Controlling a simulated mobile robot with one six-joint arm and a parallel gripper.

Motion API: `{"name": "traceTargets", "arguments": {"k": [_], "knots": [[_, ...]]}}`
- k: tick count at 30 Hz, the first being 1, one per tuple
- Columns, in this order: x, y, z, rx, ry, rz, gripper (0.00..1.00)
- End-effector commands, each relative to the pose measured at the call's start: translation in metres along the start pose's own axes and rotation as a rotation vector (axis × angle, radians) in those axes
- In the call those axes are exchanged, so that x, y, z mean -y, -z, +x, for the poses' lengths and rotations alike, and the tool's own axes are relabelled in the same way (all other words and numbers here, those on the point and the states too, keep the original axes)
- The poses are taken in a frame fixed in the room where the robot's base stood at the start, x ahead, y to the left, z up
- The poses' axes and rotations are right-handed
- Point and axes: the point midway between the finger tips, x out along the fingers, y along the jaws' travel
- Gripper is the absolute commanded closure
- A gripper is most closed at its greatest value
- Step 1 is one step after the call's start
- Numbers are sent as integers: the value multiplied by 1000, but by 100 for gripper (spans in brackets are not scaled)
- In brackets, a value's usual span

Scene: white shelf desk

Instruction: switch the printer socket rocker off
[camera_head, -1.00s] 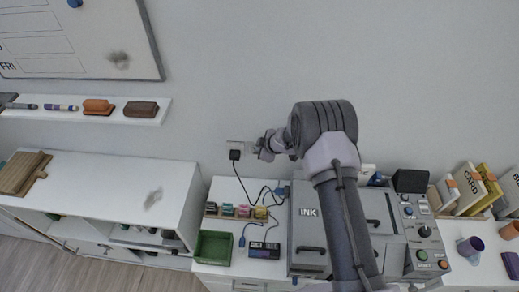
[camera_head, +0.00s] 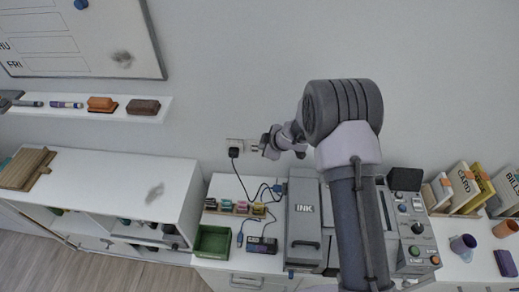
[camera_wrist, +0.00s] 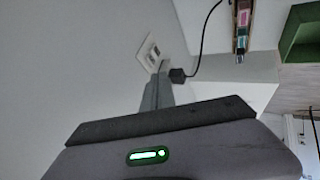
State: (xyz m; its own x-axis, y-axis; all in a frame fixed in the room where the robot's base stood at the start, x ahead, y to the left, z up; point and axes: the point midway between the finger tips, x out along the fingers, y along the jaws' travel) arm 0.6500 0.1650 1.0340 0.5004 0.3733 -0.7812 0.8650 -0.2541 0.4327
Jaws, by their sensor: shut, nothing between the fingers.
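The wall socket (camera_head: 236,143) is a small light plate on the grey wall, left of my gripper. A black plug (camera_head: 234,152) with a dark cable sits at it. In the wrist view the socket plate (camera_wrist: 149,52) is seen at a slant, and the plug (camera_wrist: 177,76) is to the right of my fingers. My gripper (camera_head: 257,147) is shut and empty, with its tips close to the plate's right side. In the wrist view my shut gripper (camera_wrist: 161,72) points at the plate's lower end. I cannot tell whether it touches. The rocker's position is too small to read.
A grey INK printer (camera_head: 304,222) stands below my arm, with a control panel (camera_head: 413,232) at its right. A green tray (camera_head: 212,243), ink bottles and cables lie left of it. A wall shelf (camera_head: 85,113) is at the left. The wall around the socket is clear.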

Motion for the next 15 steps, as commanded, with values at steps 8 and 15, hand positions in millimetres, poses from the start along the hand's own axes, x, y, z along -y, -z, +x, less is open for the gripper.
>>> {"name": "traceTargets", "arguments": {"k": [8,15], "knots": [[-6,1,-27,0,0,0,100],[-6,1,-27,0,1,0,100]]}}
